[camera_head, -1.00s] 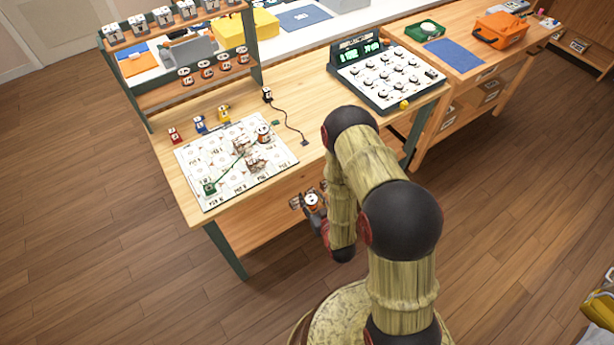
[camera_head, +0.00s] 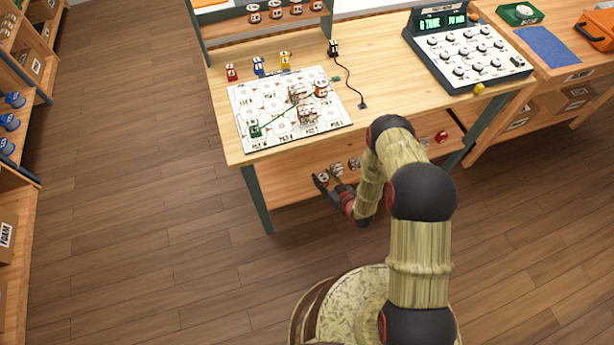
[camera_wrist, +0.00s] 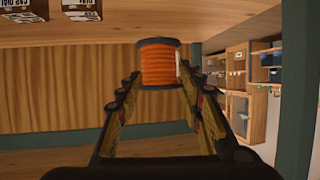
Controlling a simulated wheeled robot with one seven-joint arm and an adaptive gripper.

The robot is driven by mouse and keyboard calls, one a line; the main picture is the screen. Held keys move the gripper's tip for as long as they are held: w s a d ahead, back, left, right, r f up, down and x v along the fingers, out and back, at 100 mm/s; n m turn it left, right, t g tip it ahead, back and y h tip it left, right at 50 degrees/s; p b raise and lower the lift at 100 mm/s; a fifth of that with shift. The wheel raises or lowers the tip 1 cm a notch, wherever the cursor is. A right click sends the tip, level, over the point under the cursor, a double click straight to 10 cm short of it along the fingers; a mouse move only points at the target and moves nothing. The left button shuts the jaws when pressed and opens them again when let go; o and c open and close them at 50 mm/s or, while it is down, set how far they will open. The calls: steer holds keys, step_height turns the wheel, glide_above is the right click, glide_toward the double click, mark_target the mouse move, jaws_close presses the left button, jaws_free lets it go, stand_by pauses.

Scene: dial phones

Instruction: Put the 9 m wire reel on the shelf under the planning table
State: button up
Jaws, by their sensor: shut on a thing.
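The orange wire reel with dark flanges (camera_wrist: 157,62) is between the two fingers of my gripper (camera_wrist: 158,76) in the wrist view. Its length label cannot be read. My gripper (camera_head: 328,184) is shut on it, low at the front of the planning table (camera_head: 385,95), by the lower shelf (camera_head: 287,187). In the wrist view the scene is upside down, with the shelf board (camera_wrist: 215,20) along the top. The reel's end is close to that board; I cannot tell whether they touch.
Boxes marked "CAP DIAL" (camera_wrist: 80,8) stand on the shelf beside the reel. A red item (camera_head: 441,136) is farther right on it. A green table leg (camera_head: 257,198) stands left of my gripper. The board with pegs and reels (camera_head: 290,110) is on the tabletop above.

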steer(key=w+a+f+b, duration=0.1)
steer(key=a+f, duration=0.1)
steer(key=a, duration=0.1)
steer(key=w+a+f+b, duration=0.1)
steer(key=a+f+b, duration=0.1)
steer(key=a+f, duration=0.1)
steer(key=w+a+f+b, duration=0.1)
steer(key=w+a+f, duration=0.1)
steer(key=a+f, duration=0.1)
steer(key=shift+a+b, duration=0.2)
steer(key=shift+b, duration=0.1)
steer(key=shift+w+a+f+b, duration=0.1)
steer(key=shift+f+b, duration=0.3)
steer(key=shift+f, duration=0.5)
steer(key=shift+w+a+f+b, duration=0.1)
steer(key=shift+f+b, duration=0.25)
steer(key=shift+f, duration=0.5)
steer(key=shift+s+f, duration=0.1)
steer(key=shift+f, duration=0.05)
steer(key=o, duration=1.2)
